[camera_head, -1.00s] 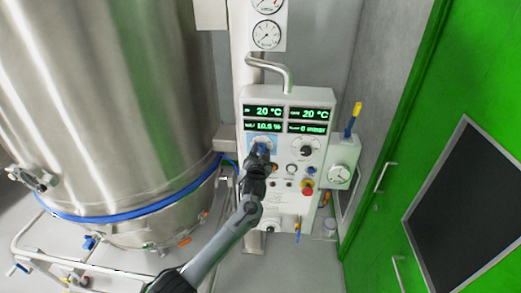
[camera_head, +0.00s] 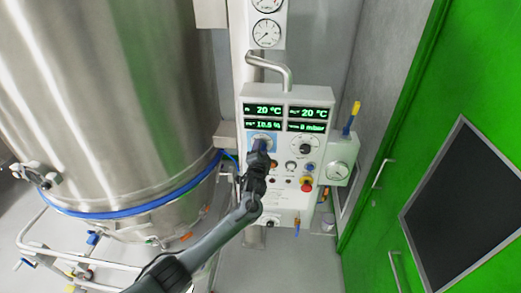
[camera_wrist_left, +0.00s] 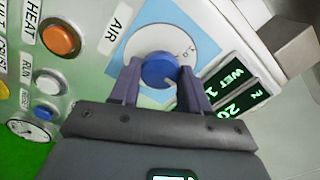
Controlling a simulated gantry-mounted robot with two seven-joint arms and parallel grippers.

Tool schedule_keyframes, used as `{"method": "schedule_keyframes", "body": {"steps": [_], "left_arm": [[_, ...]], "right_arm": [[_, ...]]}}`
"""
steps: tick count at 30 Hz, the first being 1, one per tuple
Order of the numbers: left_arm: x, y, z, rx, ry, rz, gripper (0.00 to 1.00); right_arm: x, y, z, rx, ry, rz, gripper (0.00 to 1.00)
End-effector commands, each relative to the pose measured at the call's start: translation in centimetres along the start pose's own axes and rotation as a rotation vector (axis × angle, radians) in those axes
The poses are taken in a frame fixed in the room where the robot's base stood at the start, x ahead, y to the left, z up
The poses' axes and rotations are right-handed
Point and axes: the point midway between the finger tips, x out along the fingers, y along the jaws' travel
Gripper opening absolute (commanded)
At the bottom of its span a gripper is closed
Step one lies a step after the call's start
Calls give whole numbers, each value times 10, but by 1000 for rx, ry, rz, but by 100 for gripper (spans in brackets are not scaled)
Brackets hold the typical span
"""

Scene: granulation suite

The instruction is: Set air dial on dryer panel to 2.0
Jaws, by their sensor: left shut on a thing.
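The dryer panel (camera_head: 318,97) is a white box on a column, with green-lit displays reading 20 °C twice, about 10.5 % and 0 mbar. The air dial (camera_wrist_left: 158,70) is a blue knob on a white round scale with a light blue backing, beside the label AIR (camera_wrist_left: 116,29). My left gripper (camera_wrist_left: 158,82) is shut on the blue knob, one finger on each side. In the head view my left gripper (camera_head: 258,150) covers most of the dial. The pointer is hidden, and the scale figures are too small to read surely. My right gripper is not in view.
A second black dial (camera_head: 305,149) sits to the right on the panel. Below are several buttons and a red-and-yellow emergency stop (camera_head: 306,184). The orange HEAT button (camera_wrist_left: 61,38) is near the fingers. A steel vessel (camera_head: 110,90) stands left; a green door (camera_head: 420,110) is right.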

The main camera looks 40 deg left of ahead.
Motion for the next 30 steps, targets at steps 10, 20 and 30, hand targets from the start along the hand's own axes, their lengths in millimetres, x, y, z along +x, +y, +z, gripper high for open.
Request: {"method": "schedule_keyframes", "body": {"steps": [10,20,30], "left_arm": [[0,0,0,2,-1,-1,16],[0,0,0,1,0,0,72],[-8,1,0,1,0,0,72]], "right_arm": [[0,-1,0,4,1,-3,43],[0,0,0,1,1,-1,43],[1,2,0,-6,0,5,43]]}}
